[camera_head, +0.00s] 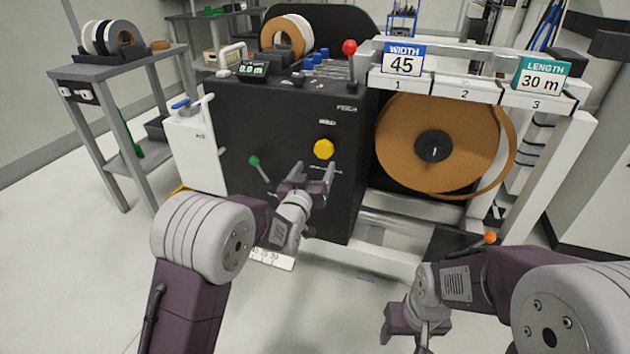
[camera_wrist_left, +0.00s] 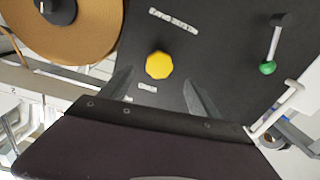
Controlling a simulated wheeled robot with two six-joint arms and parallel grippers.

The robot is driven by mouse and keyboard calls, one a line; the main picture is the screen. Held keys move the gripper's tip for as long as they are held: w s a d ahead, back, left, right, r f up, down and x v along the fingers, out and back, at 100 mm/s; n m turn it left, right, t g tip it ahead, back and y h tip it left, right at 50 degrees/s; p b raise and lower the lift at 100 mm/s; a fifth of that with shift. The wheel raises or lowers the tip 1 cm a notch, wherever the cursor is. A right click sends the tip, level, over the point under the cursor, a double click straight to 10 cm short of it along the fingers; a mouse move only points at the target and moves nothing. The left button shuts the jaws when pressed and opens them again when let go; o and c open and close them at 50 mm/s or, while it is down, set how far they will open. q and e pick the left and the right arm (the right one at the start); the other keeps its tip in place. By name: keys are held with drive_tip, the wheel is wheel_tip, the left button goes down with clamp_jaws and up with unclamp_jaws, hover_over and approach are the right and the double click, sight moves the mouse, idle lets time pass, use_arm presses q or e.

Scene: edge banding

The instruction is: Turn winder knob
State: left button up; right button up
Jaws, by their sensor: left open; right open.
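The winder knob (camera_head: 324,149) is a yellow lobed knob on the black front panel of the machine. It also shows in the left wrist view (camera_wrist_left: 159,65), ahead of my left gripper and roughly between the lines of its fingers. My left gripper (camera_head: 314,172) is open and empty, just below and in front of the knob; I see no contact with it. Its two fingers also show in the left wrist view (camera_wrist_left: 158,88). My right gripper (camera_head: 405,338) is low at the bottom of the head view, away from the machine, with its fingers partly cut off by the frame.
A lever with a green ball (camera_head: 254,161) is left of the knob on the black panel (camera_head: 280,115). A red-topped lever (camera_head: 349,48) stands above. A large brown banding roll (camera_head: 400,150) hangs at the right. A grey side table (camera_head: 120,70) stands at the left.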

sight(323, 151)
use_arm(q)
drive_tip(key=b+x, duration=0.2)
drive_tip(key=x, duration=0.6)
drive_tip(key=shift+w+d+r, duration=0.1)
drive_tip(key=shift+w+d, duration=0.05)
drive_tip(key=shift+w, duration=0.25)
drive_tip(key=c, duration=1.4)
drive_tip(key=shift+o, duration=0.2)
